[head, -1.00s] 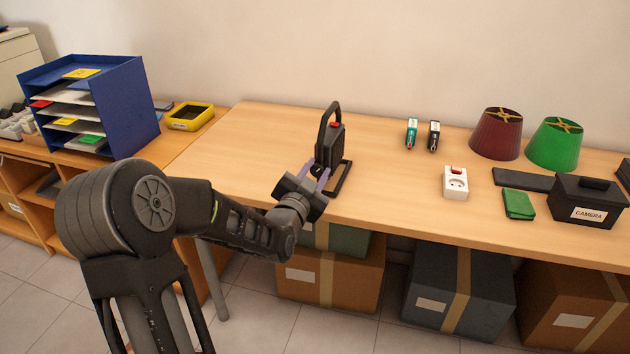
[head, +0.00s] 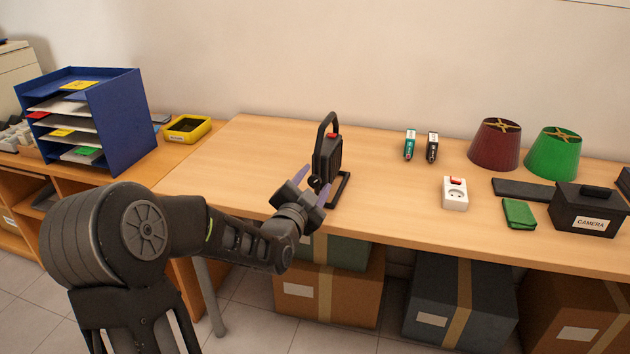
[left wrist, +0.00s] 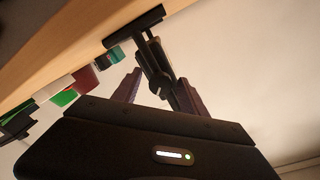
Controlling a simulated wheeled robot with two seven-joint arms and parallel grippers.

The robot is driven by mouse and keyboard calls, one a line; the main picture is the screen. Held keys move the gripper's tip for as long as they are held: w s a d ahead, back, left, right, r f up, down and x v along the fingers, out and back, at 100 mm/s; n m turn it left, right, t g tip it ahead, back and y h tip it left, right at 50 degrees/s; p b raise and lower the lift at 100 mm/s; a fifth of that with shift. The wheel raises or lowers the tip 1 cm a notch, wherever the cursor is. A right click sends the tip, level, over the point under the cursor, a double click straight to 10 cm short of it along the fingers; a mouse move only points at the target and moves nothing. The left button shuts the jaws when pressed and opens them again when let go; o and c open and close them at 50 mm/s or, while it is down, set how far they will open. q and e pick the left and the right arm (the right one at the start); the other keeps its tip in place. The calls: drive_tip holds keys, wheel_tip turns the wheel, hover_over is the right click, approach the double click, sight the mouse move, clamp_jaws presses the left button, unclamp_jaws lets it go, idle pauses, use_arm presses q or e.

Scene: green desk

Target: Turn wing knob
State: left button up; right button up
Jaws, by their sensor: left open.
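A black work lamp (head: 328,155) with a tall handle and a red switch stands upright on its stand near the desk's front edge. Its small dark wing knob (head: 315,183) is on the side facing my left gripper (head: 314,184). That gripper is open and empty, its two purple fingers spread on either side of the knob. In the left wrist view, the knob (left wrist: 160,90) appears between the fingertips, with the lamp (left wrist: 152,58) beyond it. I cannot tell whether the fingers touch anything. My right gripper is not in view.
A white socket box (head: 455,194) with a red switch, a green wallet (head: 519,213) and a black camera box (head: 587,207) are to the right. Red (head: 496,144) and green (head: 553,153) lampshades stand behind. The desk (head: 240,160) is clear left of the lamp.

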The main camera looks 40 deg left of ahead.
use_arm(q)
drive_tip(key=n+b, duration=0.1)
drive_tip(key=n, duration=0.1)
drive_tip(key=shift+f+n, duration=0.1)
drive_tip(key=shift+n, duration=0.2)
drive_tip(key=n+b, duration=0.1)
drive_tip(key=n, duration=0.2)
drive_tip(key=shift+b, duration=0.4)
drive_tip(key=n+b, duration=0.1)
drive_tip(key=n, duration=0.2)
drive_tip(key=shift+r+n, duration=0.2)
drive_tip(key=shift+n, duration=0.7)
drive_tip(key=shift+c, duration=0.5)
